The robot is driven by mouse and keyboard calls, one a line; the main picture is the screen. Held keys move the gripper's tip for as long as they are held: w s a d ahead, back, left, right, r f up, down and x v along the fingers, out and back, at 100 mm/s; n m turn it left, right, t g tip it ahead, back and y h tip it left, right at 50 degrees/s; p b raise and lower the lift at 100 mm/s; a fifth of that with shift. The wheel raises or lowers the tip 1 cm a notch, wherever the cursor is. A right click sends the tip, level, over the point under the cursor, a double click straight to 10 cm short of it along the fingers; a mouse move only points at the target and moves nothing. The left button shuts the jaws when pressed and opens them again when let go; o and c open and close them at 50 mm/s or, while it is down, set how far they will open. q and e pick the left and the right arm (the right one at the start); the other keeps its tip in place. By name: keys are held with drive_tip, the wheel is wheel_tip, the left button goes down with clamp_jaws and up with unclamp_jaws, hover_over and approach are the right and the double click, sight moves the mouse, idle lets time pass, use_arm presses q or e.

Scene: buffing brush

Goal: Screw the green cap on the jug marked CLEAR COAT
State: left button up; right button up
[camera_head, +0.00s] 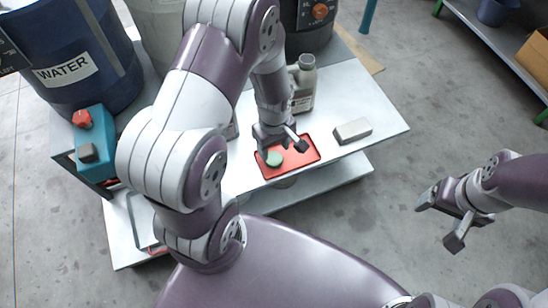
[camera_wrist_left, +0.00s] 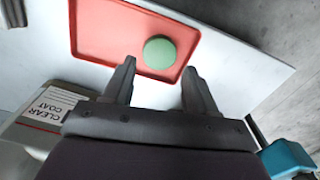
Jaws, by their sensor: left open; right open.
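The green cap (camera_head: 273,158) lies on a red tray (camera_head: 311,156) on the white table. In the left wrist view the cap (camera_wrist_left: 159,53) sits just beyond my fingertips, roughly between them. My left gripper (camera_head: 281,147) is open and empty, low over the tray. The CLEAR COAT jug (camera_wrist_left: 38,132) shows in the left wrist view at the lower left, partly cut off. In the head view a grey jug (camera_head: 305,78) stands behind my left wrist; its label cannot be read there. My right gripper (camera_head: 438,224) is open and empty, off the table's right side.
A grey block (camera_head: 352,131) lies right of the tray. Other drums stand behind. My left arm hides the table's middle.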

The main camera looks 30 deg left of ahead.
sight(274, 158)
use_arm(q)
wheel_tip(274, 158, down, 5)
drive_tip(key=shift+a+b, duration=0.1)
drive_tip(key=shift+b, duration=1.1)
drive_tip(key=shift+c, duration=0.3)
drive_tip(key=c, duration=0.6)
drive_tip(key=shift+r, duration=0.2)
